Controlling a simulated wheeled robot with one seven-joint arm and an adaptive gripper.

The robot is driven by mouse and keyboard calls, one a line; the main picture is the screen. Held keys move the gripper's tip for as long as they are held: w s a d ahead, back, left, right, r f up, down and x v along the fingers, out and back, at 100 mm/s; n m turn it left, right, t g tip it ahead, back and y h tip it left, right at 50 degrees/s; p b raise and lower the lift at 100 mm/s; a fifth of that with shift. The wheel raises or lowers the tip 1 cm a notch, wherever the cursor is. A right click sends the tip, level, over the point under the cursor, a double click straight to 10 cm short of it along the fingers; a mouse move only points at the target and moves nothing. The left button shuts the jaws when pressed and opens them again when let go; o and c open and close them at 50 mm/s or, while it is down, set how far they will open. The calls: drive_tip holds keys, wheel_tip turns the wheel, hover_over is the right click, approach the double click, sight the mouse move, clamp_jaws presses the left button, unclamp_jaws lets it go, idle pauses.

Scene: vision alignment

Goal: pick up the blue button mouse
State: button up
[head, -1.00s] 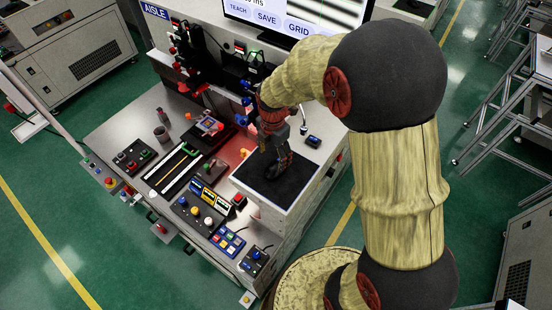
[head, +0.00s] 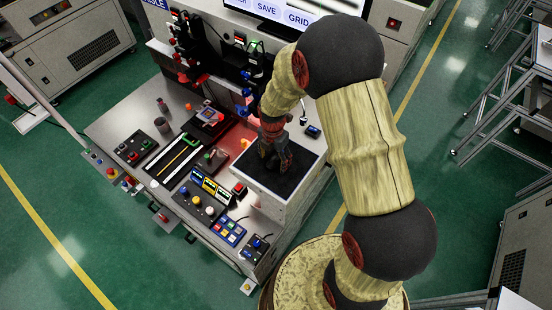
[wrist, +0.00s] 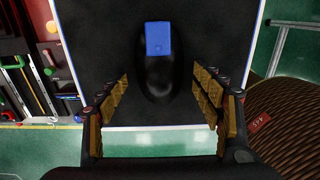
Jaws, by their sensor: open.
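The mouse (wrist: 158,68) has a black body and a blue button panel (wrist: 157,38) at its far end. It lies on a black pad (wrist: 215,35) with a pale edge, seen in the wrist view. My gripper (wrist: 160,88) is open, with one finger on either side of the mouse's near half and gaps between fingers and body. I cannot tell its exact height above the pad. In the head view my gripper (head: 275,158) is over the black pad (head: 258,183) at the bench's right side, and the mouse is hard to make out there.
A small dark device (head: 313,131) sits beyond the pad. A monitor (head: 290,12) stands at the back. A brown ribbed surface (wrist: 285,125) is at right in the wrist view.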

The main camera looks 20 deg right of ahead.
drive_tip(key=shift+c, duration=0.4)
drive_tip(key=c, duration=1.1)
drive_tip(key=shift+c, duration=0.5)
drive_tip(key=shift+r, duration=0.1)
